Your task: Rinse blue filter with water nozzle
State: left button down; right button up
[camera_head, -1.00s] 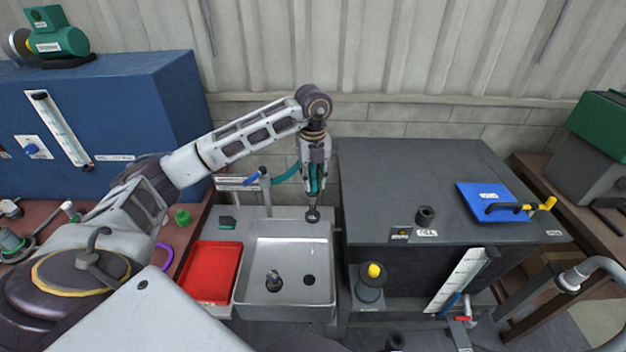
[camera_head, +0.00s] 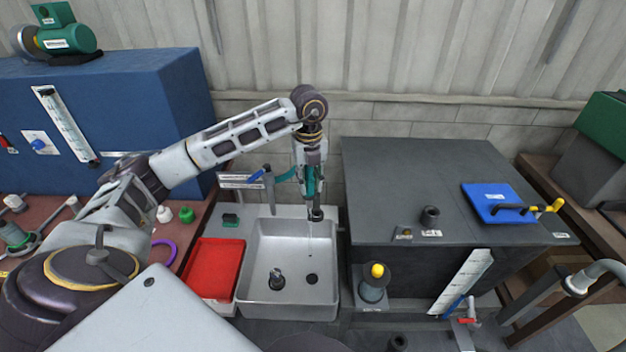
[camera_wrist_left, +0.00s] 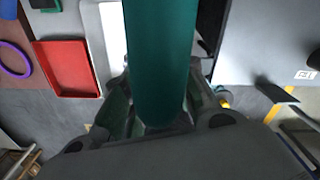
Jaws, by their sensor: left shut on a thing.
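My left gripper (camera_head: 314,205) points down over the back right of the grey sink (camera_head: 251,262). It is shut on the water nozzle (camera_head: 316,215), whose dark tip faces down into the sink. A thin pale streak, like water, runs down below the tip. The teal hose (camera_head: 288,175) leads to the nozzle, and a teal cylinder (camera_wrist_left: 160,60) fills the middle of the left wrist view between the fingers. A small dark upright part (camera_head: 277,280) stands in the sink, left of the drain hole (camera_head: 312,279). I cannot tell whether it is the blue filter. My right gripper is not in view.
A red tray (camera_head: 213,268) lies left of the sink. A dark grey tank (camera_head: 400,170) stands close on the right, with a blue plate (camera_head: 490,200) on top. A tap post (camera_head: 269,190) stands behind the sink. A yellow-topped fitting (camera_head: 375,280) stands right of the sink.

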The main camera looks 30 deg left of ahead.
pick_arm(q)
jog(key=shift+s+a+b, duration=0.15)
jog(key=shift+s+b, duration=0.05)
jog(key=shift+s, duration=0.55)
jog(key=shift+s+a+b, duration=0.15)
jog(key=shift+s+b, duration=0.05)
jog(key=shift+s, duration=0.55)
jog(key=shift+s+a+b, duration=0.2)
jog(key=shift+s+b, duration=0.3)
jog(key=shift+s, duration=0.45)
jog(key=shift+s+a+b, duration=0.25)
jog(key=shift+s+b, duration=0.25)
jog(key=shift+s, duration=0.5)
jog(key=shift+s+a+b, duration=0.2)
jog(key=shift+s+b, duration=0.3)
jog(key=shift+s, duration=0.45)
jog(key=s+a+b, duration=0.1)
jog(key=s+b, duration=0.4)
jog(key=s, duration=0.1)
jog(key=shift+a, duration=0.15)
